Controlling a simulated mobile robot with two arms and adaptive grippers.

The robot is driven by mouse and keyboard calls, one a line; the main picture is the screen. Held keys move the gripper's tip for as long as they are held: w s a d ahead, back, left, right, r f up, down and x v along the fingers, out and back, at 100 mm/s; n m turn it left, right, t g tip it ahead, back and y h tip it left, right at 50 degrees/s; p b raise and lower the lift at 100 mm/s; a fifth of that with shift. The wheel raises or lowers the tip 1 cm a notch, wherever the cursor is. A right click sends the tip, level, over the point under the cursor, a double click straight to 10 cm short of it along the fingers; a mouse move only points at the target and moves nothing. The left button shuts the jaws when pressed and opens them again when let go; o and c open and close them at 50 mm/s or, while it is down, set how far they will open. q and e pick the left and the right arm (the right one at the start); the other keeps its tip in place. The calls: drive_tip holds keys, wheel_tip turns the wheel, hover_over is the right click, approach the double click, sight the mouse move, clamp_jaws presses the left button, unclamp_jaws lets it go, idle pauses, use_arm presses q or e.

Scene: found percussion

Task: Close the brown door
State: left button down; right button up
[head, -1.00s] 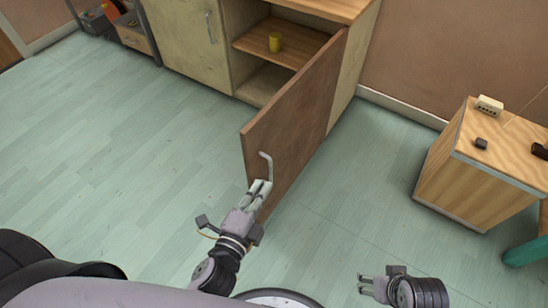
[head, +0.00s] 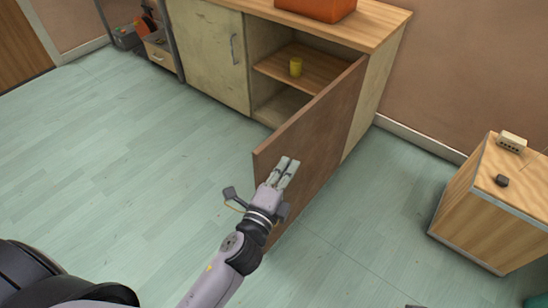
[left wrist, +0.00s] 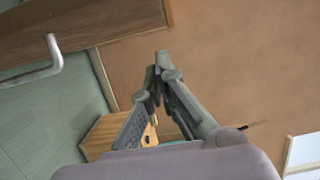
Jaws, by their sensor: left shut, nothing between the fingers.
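The brown door (head: 318,132) stands wide open, swung out from the right side of a cabinet (head: 378,95). My left gripper (head: 288,165) is shut and empty, and it overlaps the door's outer face near its free edge in the head view. In the left wrist view, the door (left wrist: 95,28) spans the upper left, and its grey bar handle (left wrist: 45,68) is left of my shut fingertips (left wrist: 160,62), apart from them. In the head view the handle is hidden behind my gripper.
The cabinet's left door (head: 212,55) is closed. A wooden side table (head: 480,215) stands at right. The floor at left is clear.

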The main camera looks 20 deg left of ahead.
sight(273, 160)
use_arm(q)
drive_tip(key=shift+w+a, duration=0.25)
drive_tip(key=shift+a, duration=0.35)
drive_tip(key=shift+w+a, duration=0.2)
drive_tip(key=shift+a, duration=0.45)
drive_tip(key=shift+w+a, duration=0.25)
drive_tip(key=shift+a, duration=0.35)
drive_tip(key=shift+a, duration=0.1)
